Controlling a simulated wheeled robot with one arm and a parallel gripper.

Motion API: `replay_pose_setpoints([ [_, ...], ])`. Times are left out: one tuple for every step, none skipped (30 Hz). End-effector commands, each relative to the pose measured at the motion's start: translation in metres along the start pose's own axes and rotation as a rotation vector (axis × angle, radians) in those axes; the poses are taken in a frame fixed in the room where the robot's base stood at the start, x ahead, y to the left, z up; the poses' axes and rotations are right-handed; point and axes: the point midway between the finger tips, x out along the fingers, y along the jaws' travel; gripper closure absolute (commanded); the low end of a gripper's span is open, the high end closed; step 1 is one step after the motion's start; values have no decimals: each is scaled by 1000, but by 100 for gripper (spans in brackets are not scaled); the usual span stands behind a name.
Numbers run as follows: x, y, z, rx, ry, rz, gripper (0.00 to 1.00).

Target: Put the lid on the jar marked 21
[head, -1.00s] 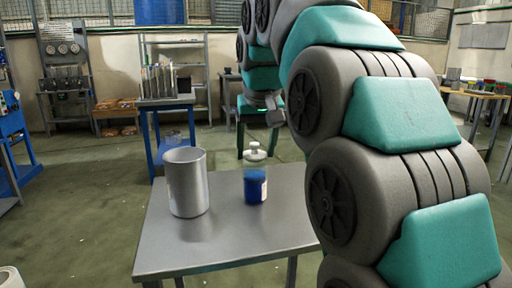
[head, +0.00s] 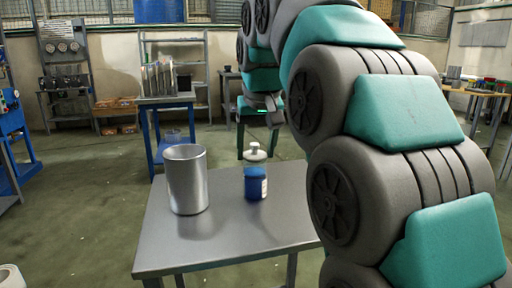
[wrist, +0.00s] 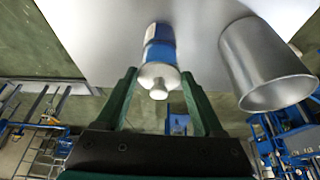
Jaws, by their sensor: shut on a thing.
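The jar (head: 255,186) is blue with a white label and stands upright on the grey metal table; I cannot read its number. My gripper is shut on the lid.
A tall open metal cylinder (head: 186,180) stands on the table (head: 238,232) left of the jar, and close to the right finger in the wrist view (wrist: 262,65). The table's front is clear. A blue-framed bench (head: 165,101) stands behind.

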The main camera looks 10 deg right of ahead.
Motion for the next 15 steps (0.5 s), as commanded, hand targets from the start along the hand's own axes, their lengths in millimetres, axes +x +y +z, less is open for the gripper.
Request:
replay_pose_setpoints([
  [1,0,0,0,0,0,83],
  [1,0,0,0,0,0,83],
  [1,0,0,0,0,0,83],
  [1,0,0,0,0,0,83],
  [1,0,0,0,0,0,83],
  [1,0,0,0,0,0,83],
  [1,0,0,0,0,0,83],
  [1,0,0,0,0,0,83],
  [1,0,0,0,0,0,83],
  [1,0,0,0,0,0,83],
  [1,0,0,0,0,0,83],
  [1,0,0,0,0,0,83],
  [1,0,0,0,0,0,83],
  [1,0,0,0,0,0,27],
  [1,0,0,0,0,0,22],
])
